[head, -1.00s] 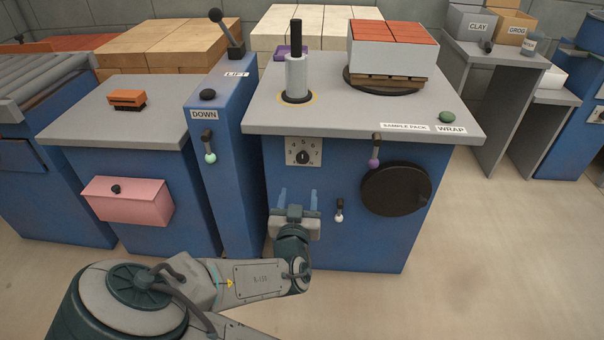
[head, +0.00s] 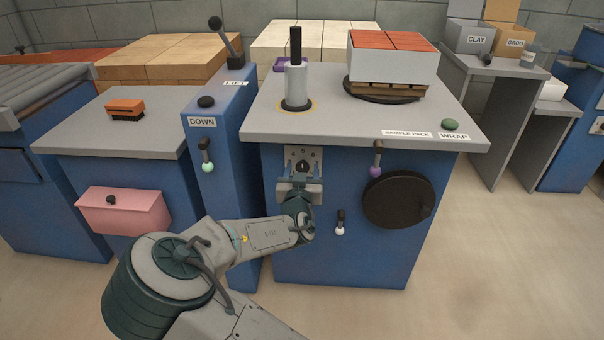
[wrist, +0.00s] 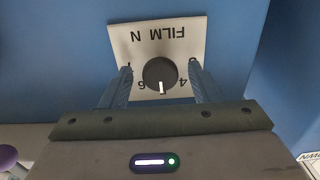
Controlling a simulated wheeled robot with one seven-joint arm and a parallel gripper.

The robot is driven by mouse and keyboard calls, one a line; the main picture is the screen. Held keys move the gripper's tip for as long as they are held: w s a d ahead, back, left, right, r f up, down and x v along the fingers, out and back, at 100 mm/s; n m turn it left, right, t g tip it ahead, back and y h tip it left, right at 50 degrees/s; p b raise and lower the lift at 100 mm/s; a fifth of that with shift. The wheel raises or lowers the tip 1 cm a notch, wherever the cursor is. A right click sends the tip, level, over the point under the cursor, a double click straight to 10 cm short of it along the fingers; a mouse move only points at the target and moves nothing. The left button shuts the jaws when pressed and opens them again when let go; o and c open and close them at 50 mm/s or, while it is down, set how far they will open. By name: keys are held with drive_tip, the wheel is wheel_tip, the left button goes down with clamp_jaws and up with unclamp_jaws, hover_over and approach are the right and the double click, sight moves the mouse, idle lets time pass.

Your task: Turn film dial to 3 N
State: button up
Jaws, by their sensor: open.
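The film dial (wrist: 159,70) is a round dark knob with a white pointer on a pale plate (wrist: 185,40). The plate reads "FILM N", upside down in the wrist view. The pointer aims down there, between the 6 on the left and the 4 on the right, toward the gripper body. In the head view the dial (head: 302,168) is on the blue cabinet front, partly hidden by my gripper, with a 5 visible above it. My gripper (wrist: 160,76) is open, one finger on each side of the knob, with visible gaps.
A purple-knobbed lever (head: 377,170) and a black handwheel (head: 398,199) are to the right on the same front. A white-tipped lever (head: 340,222) is below right. The grey top (head: 350,120) overhangs above. A narrow blue column (head: 225,140) stands left.

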drive_tip(key=c, duration=1)
drive_tip(key=shift+n+p, duration=0.3)
drive_tip(key=shift+n, duration=0.1)
drive_tip(key=n+p, duration=0.1)
drive_tip(key=n, duration=0.2)
drive_tip(key=shift+r+p, duration=0.1)
drive_tip(key=shift+p, duration=0.2)
drive_tip(key=n+p, duration=0.2)
drive_tip(key=n, duration=0.3)
drive_tip(key=n+p, duration=0.2)
drive_tip(key=n, duration=0.3)
drive_tip(key=shift+n+p, duration=0.45)
drive_tip(key=shift+n, duration=1.55)
drive_tip(key=shift+f, duration=0.2)
